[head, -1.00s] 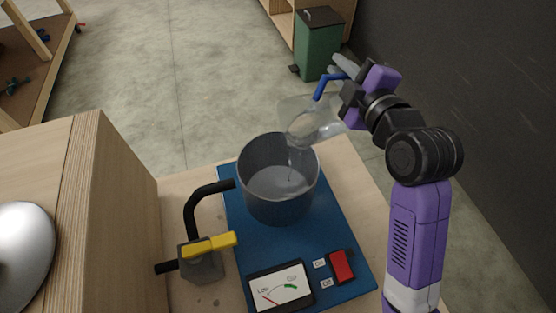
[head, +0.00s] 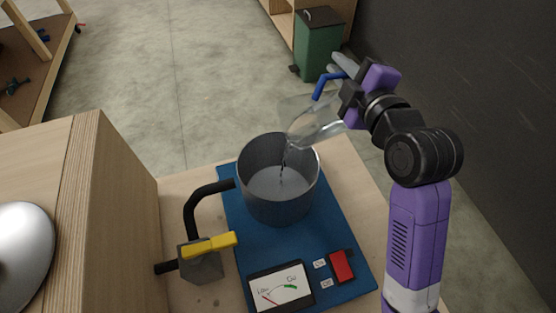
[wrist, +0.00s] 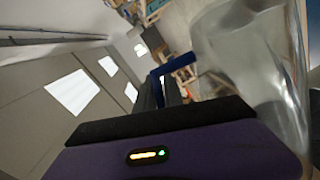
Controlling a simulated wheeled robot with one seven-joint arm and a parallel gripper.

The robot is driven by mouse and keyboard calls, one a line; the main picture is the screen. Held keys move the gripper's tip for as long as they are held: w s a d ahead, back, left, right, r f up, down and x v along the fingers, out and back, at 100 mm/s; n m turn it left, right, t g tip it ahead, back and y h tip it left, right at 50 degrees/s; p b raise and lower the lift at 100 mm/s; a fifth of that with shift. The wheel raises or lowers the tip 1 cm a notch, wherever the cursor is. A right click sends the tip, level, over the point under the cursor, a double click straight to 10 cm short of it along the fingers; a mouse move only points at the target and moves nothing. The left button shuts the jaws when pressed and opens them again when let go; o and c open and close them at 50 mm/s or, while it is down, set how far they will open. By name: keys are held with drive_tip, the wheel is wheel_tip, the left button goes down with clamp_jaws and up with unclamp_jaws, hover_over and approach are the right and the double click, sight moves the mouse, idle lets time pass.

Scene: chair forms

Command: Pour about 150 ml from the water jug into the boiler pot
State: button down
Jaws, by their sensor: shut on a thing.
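The clear water jug (head: 312,122) is tilted with its lip low on the left, above the boiler pot. Its blue handle (head: 326,82) is at the upper side. My gripper (head: 350,80) is shut on the jug handle, up and right of the pot. A thin stream of water (head: 284,160) falls from the lip into the pot. The grey metal boiler pot (head: 278,205) stands upright and open, with water visible inside. In the wrist view the jug (wrist: 255,60) fills the right side and the blue handle (wrist: 174,66) shows by the fingers.
The pot stands on a blue base (head: 262,245) with a dial gauge (head: 281,287) and red switch (head: 341,266). A black pipe and yellow-handled valve (head: 209,245) are at its left. A wooden cabinet (head: 110,215) stands further left. A green bin (head: 318,45) is behind.

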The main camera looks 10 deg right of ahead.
drive_tip(key=shift+s+a+r, duration=0.1)
drive_tip(key=shift+a+r, duration=0.05)
drive_tip(key=shift+r, duration=0.2)
idle(0.3)
drive_tip(key=shift+s+a+n, duration=0.25)
drive_tip(key=shift+a+n, duration=0.05)
drive_tip(key=shift+a, duration=0.15)
idle(1.1)
drive_tip(key=shift+w+d+r, duration=0.15)
drive_tip(key=shift+d, duration=0.1)
drive_tip(key=d+f+m+p, duration=0.1)
drive_tip(key=w+d+f+m+g, duration=0.1)
drive_tip(key=f+m+p, duration=0.1)
drive_tip(key=shift+w+d+f+m+y+p, duration=0.3)
drive_tip(key=shift+w+d+f+m+y, duration=0.05)
drive_tip(key=shift+d+m+y, duration=0.05)
drive_tip(key=shift+w+d+f+m+g, duration=0.2)
drive_tip(key=shift+d+f+m+g, duration=0.1)
drive_tip(key=shift+f+m+g, duration=0.35)
drive_tip(key=shift+y+p, duration=0.3)
drive_tip(key=shift+p, duration=0.1)
idle(0.5)
